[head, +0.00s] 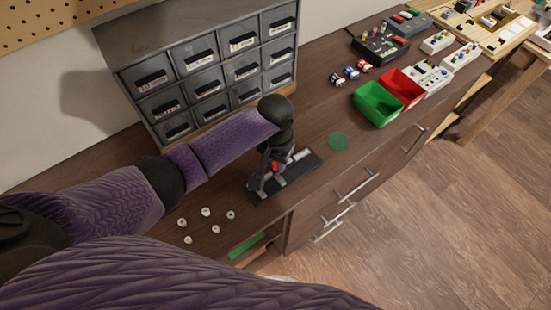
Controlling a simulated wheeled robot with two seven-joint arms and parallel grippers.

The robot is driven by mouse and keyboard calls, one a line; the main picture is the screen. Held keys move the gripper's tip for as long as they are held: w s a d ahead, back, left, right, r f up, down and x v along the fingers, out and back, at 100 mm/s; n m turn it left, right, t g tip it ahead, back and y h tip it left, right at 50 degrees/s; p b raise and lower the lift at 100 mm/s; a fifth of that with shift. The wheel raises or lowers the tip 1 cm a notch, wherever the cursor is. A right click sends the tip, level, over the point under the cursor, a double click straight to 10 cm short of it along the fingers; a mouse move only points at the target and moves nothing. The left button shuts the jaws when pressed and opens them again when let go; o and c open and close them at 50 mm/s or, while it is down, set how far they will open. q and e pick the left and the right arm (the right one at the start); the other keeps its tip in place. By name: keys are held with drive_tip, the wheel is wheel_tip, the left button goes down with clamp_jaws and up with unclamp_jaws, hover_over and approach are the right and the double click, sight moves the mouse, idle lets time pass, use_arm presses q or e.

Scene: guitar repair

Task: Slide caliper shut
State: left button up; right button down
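My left gripper (268,176) points down over a dark flat mat (309,168) near the front edge of the brown bench. A thin grey piece, which looks like the caliper (298,158), lies along the mat, partly hidden by the gripper. A small red part shows beside the fingers. The fingers are at or just above the caliper; I cannot tell whether they touch it or how far apart they are. The opening of the caliper's jaws is too small and covered to make out. My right gripper is not in view.
A grey drawer cabinet (190,62) stands behind the gripper. Several small white knobs (206,212) lie front left. A round green pad (338,141) lies right of the mat, with green (378,108) and red (402,89) bins beyond. Small cars and pedals sit farther back.

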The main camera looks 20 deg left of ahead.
use_arm(q)
clamp_jaws()
idle(1.1)
